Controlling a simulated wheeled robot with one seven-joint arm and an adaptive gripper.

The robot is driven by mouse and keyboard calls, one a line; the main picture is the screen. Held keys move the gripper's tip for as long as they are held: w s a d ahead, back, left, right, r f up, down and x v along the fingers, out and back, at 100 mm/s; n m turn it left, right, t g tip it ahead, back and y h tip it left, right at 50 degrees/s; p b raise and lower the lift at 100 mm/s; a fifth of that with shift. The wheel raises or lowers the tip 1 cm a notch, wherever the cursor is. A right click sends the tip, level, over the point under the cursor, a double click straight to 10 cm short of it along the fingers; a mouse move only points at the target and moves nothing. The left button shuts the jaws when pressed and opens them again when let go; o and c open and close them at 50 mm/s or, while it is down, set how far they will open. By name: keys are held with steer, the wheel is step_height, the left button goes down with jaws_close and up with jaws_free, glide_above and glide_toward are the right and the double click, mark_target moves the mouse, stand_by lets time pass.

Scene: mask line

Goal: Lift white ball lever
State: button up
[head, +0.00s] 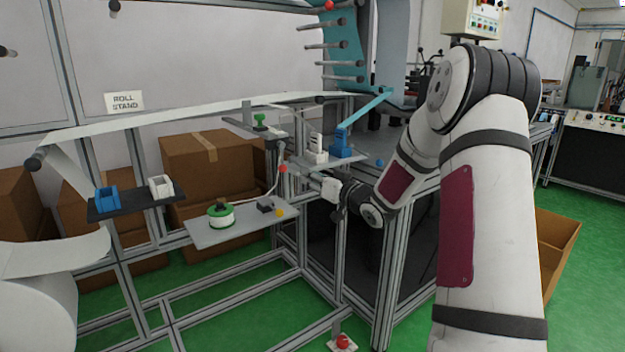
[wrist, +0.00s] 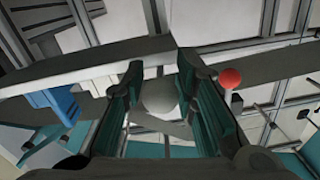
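The white ball (wrist: 160,97) of a lever shows in the wrist view between the two dark green fingers of my gripper (wrist: 160,62). The fingers stand apart, one on each side of the ball. I cannot tell whether they touch it. In the head view my arm reaches to the left toward the machine frame, and its end is beside the small shelf. The white ball cannot be made out there, and the fingertips are too small to read.
A red ball (wrist: 230,78) sits just right of the right finger; a red ball (head: 283,169) also shows in the head view. A blue ball (head: 380,162) and yellow ball (head: 281,212) are nearby. A grey shelf (head: 245,231) carries a green-and-white spool (head: 221,215). Frame bars surround my gripper.

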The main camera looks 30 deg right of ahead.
steer(key=shift+w, duration=0.1)
jaws_close()
steer(key=shift+f, duration=0.1)
